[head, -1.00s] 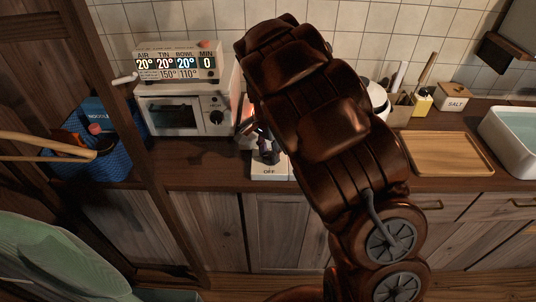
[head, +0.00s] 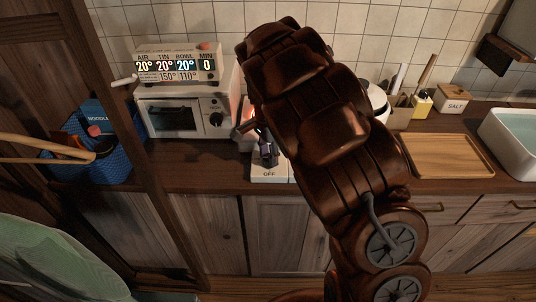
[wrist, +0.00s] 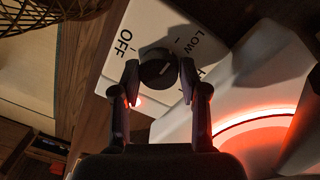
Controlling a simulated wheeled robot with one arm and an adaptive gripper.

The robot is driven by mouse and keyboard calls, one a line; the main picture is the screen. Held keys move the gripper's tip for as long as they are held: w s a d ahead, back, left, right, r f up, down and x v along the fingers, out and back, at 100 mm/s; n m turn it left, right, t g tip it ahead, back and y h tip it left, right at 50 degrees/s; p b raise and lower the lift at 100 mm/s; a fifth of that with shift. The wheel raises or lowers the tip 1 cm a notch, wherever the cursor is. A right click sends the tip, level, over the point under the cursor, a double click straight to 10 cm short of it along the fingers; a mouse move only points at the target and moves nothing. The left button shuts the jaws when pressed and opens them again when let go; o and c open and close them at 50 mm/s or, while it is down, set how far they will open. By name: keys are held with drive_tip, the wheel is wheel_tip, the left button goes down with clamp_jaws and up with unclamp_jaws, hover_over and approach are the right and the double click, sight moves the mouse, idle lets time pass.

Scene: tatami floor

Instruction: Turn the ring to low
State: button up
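The ring glows red in the wrist view (wrist: 255,135), and its orange glow shows beside my arm in the head view (head: 248,113). Its black knob (wrist: 158,68) sits on a white panel (wrist: 105,68) marked OFF, LOW and a partly hidden label starting with H. A pale line on the knob slants to the upper right, on the LOW and H side; its exact setting is hard to tell. My gripper (wrist: 159,82) has one finger on each side of the knob and looks shut on it. In the head view my gripper (head: 265,150) is above the OFF label.
A white oven (head: 180,112) with a display stands left of the ring. A blue basket (head: 105,165) is farther left. Right of my arm are a utensil holder (head: 399,118), a wooden board (head: 447,155), a salt box (head: 453,97) and a sink (head: 515,150).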

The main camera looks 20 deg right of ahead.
sight(267, 155)
drive_tip(key=o, duration=0.4)
drive_tip(key=r, duration=1.2)
drive_tip(key=shift+w+a, duration=0.15)
drive_tip(key=shift+w, duration=0.25)
drive_tip(key=shift+s, duration=0.1)
drive_tip(key=s+d+r+n+p, duration=0.1)
drive_tip(key=s+r+n, duration=0.15)
drive_tip(key=s, duration=0.55)
drive_tip(key=s+d+r+n, duration=0.1)
drive_tip(key=s+n, duration=0.2)
drive_tip(key=s, duration=0.5)
drive_tip(key=s+f+n, duration=0.1)
drive_tip(key=s+n, duration=0.2)
drive_tip(key=s, duration=0.3)
drive_tip(key=s+a+f+n, duration=0.1)
drive_tip(key=s+f+n, duration=0.1)
drive_tip(key=s, duration=0.5)
drive_tip(key=s+a+f+n+g+p, duration=0.1)
drive_tip(key=s+n, duration=0.3)
drive_tip(key=s, duration=0.3)
drive_tip(key=shift+s+a+f, duration=0.1)
drive_tip(key=shift+f, duration=0.1)
